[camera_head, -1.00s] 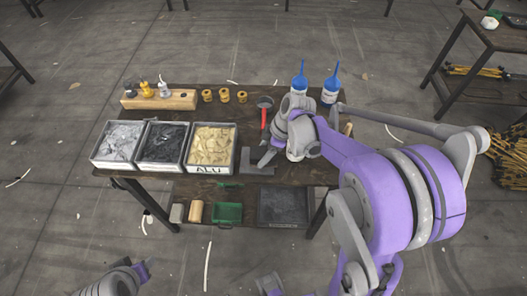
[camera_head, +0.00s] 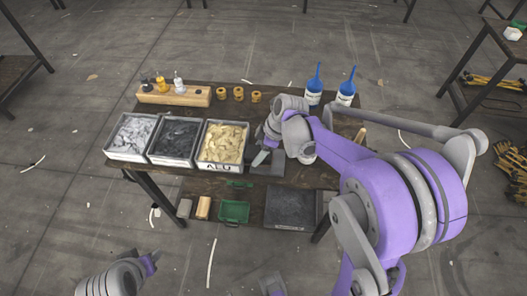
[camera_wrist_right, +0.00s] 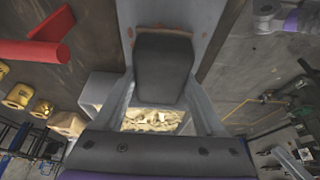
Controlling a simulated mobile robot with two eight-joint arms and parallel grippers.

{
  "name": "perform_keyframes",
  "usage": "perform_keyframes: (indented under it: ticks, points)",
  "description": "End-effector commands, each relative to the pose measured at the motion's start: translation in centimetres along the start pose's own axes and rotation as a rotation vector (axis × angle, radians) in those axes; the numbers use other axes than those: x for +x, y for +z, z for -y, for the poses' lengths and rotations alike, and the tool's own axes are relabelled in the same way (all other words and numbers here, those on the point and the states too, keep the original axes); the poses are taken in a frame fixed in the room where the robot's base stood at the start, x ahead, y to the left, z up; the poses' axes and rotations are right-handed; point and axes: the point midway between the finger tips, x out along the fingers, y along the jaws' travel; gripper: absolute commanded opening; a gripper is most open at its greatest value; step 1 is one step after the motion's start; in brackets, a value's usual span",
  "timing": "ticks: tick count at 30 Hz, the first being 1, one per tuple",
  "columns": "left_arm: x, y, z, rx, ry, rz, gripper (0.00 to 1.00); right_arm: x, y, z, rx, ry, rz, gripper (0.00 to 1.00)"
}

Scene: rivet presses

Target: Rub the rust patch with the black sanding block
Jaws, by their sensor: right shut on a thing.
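The black sanding block (camera_wrist_right: 162,72) is between the fingers of my right gripper in the right wrist view. My right gripper (camera_head: 261,157) is shut on it, low over the grey metal plate (camera_head: 270,169) at the table's front edge. In the right wrist view the grey plate (camera_wrist_right: 203,28) lies just beyond the block. A thin brownish strip, apparently the rust patch (camera_wrist_right: 166,29), shows at the block's far edge; the rest of it is hidden. I cannot tell if block and plate touch. My left gripper (camera_head: 152,258) hangs at the lower left, away from the table; its fingers are unclear.
Bins of grey, black and yellowish pieces (camera_head: 222,168) stand left of my right gripper. Brass rings (camera_head: 239,94) and blue-capped bottles (camera_head: 314,88) stand behind. A red handle (camera_wrist_right: 35,50) shows in the right wrist view. A lower shelf holds a green tray (camera_head: 234,211).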

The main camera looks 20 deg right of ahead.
Motion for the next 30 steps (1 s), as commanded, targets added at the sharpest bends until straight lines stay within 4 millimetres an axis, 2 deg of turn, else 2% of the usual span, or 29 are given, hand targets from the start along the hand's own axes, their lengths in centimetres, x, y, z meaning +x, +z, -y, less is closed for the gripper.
perform_keyframes:
  ticks: [1,3,4,5,13,24,30]
  points:
    - [0.1,0.1,0.0,0.000,0.000,0.000,0.50,0.3,-0.8,0.1,-0.002,-0.001,-0.008,0.28]
    - [0.1,0.1,0.0,0.000,0.000,0.001,0.50,0.6,-1.4,0.1,-0.003,-0.001,-0.009,0.12]
    - [0.1,0.1,0.0,0.000,0.000,0.001,0.50,0.7,-1.6,0.1,-0.003,-0.001,-0.010,0.11]
    - [0.1,0.1,0.0,0.000,0.000,0.001,0.50,0.8,-1.7,0.1,-0.003,-0.001,-0.011,0.02]
    - [0.1,0.1,0.0,0.000,0.000,0.000,0.50,0.6,-1.8,0.0,-0.002,0.001,-0.014,0.00]
    - [0.2,0.2,0.0,0.000,0.000,0.001,0.50,-0.6,1.2,0.0,-0.001,0.001,-0.010,0.00]
    - [0.3,0.2,0.0,0.000,0.000,0.002,0.50,-0.8,1.8,0.0,0.000,0.001,-0.009,0.00]
